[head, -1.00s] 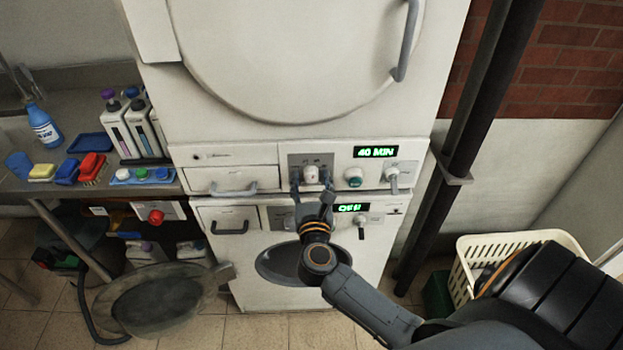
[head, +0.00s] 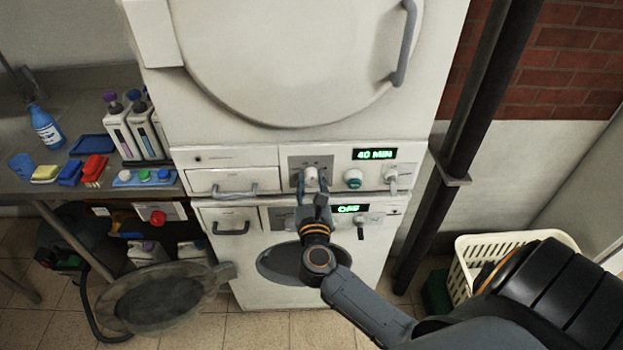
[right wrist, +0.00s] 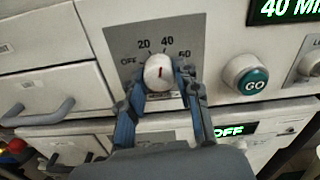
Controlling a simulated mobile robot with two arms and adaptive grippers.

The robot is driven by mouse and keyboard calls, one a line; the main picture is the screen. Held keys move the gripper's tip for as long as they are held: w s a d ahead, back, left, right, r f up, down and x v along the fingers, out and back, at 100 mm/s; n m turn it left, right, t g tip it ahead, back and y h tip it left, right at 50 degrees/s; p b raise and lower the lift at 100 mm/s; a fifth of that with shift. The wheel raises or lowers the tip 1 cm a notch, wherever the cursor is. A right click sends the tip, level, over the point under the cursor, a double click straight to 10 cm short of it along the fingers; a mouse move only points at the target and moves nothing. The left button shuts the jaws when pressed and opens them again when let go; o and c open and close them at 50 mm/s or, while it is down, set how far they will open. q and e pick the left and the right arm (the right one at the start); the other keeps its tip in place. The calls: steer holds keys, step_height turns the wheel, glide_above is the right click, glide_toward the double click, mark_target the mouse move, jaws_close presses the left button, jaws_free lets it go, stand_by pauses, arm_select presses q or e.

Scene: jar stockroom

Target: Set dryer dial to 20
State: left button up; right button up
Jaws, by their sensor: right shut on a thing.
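The dryer dial (right wrist: 158,73) is a white knob on a grey plate marked OFF, 20, 40 and 60. Its red mark points about upward, near the 40. In the head view the dial (head: 311,175) sits in the upper machine's panel, left of the green display (head: 375,154) reading 40 MIN. My right gripper (right wrist: 160,92) has its blue-grey fingers on both sides of the knob and is shut on it. It also shows in the head view (head: 312,184), coming from below. My left gripper is not in view.
A green GO button (head: 353,179) and a lever switch (head: 392,180) lie right of the dial. Below is the washer panel, its display (head: 350,209) reading OFF. The round washer door (head: 157,292) hangs open. A laundry basket (head: 478,248) stands at right.

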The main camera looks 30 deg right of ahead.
steer(key=n+p, duration=0.2)
steer(key=n, duration=0.1)
steer(key=shift+r+p, duration=0.15)
steer(key=shift+p, duration=0.15)
steer(key=shift+n+p, duration=1.15)
steer(key=shift+n, duration=0.75)
steer(key=shift+f, duration=0.2)
steer(key=o, duration=1.2)
steer(key=shift+c, duration=0.2)
steer(key=shift+s, duration=0.15)
steer(key=v, duration=1.2)
